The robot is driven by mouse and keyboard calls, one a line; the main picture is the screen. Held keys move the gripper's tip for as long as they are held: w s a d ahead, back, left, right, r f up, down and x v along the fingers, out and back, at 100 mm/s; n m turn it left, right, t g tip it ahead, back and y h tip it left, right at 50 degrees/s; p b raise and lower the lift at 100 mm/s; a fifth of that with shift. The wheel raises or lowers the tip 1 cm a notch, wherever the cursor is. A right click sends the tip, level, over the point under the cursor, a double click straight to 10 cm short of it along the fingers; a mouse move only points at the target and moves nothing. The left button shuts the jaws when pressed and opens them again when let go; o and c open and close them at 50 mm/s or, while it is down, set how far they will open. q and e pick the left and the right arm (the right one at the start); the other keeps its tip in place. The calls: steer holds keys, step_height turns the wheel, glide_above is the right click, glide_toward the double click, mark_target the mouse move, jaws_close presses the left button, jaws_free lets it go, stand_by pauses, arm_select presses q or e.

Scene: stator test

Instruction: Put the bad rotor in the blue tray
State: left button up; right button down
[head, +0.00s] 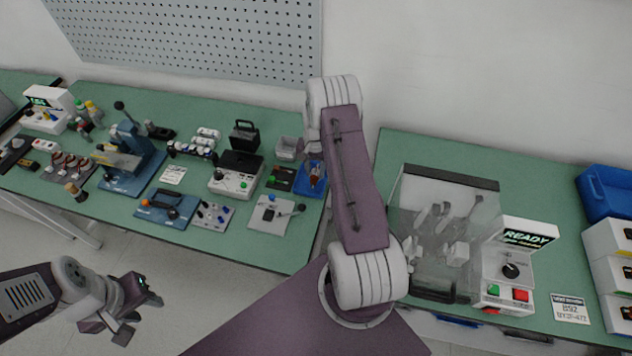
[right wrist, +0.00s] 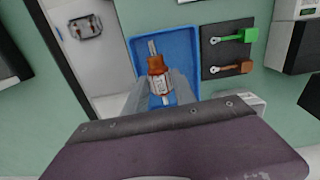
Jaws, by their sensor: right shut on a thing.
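The rotor (right wrist: 157,74), with a copper-coloured winding and a pale shaft, shows in the right wrist view between the two grey fingers of my right gripper (right wrist: 160,92). The gripper is shut on it. The rotor is over the blue tray (right wrist: 183,55); whether it touches the tray floor I cannot tell. In the head view the blue tray (head: 303,187) sits at the right end of the left table, partly hidden by my right arm, with the rotor (head: 314,174) over it. My left gripper (head: 128,308) is open and empty, in front of the left table.
A black panel (right wrist: 228,50) with a green and an orange-brown tool lies right of the tray in the wrist view. In the head view a grey bin (head: 289,148) stands behind the tray. A clear-covered tester (head: 445,215) showing READY stands on the right table.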

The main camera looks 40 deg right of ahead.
steer(key=shift+f, duration=0.5)
steer(key=shift+w+a+r, duration=0.1)
steer(key=shift+a+r, duration=0.1)
steer(key=shift+a, duration=0.1)
steer(key=c, duration=1.4)
jaws_free()
steer(key=o, duration=0.5)
steer(key=shift+c, duration=0.2)
arm_select(q)
steer(key=shift+a+f, duration=0.15)
steer(key=shift+f, duration=0.25)
arm_select(e)
steer(key=shift+d, duration=0.15)
arm_select(q)
steer(key=shift+a+f+b, duration=0.1)
steer(key=shift+f+b, duration=0.65)
arm_select(e)
step_height(320, 180, up, 9)
